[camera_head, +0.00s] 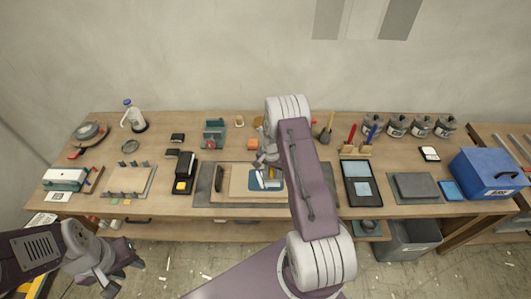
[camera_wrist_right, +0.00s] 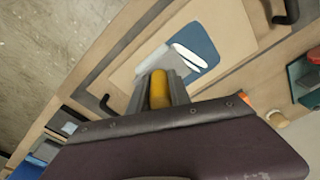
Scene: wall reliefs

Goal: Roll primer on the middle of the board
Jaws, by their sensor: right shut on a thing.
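The tan board (camera_head: 240,182) lies on a dark grey mat (camera_head: 203,186) at the middle of the bench. A blue patch with white marks (camera_head: 256,184) is on the board; it also shows in the wrist view (camera_wrist_right: 203,42). My right gripper (camera_head: 268,172) is over the board, shut on a tool with a yellow handle (camera_wrist_right: 158,88). The handle sits between the grey fingers (camera_wrist_right: 160,85). The tool's working end is hard to make out, and I cannot tell if it touches the board. My left gripper (camera_head: 118,274) is open and empty, low at the left, in front of the bench.
A black tray with pale blue pads (camera_head: 360,185) is right of the mat. A grey block (camera_head: 415,186) and blue box (camera_head: 487,174) stand farther right. Several jars (camera_head: 397,126) line the back. A pegged board (camera_head: 126,181) and black items (camera_head: 184,170) are left.

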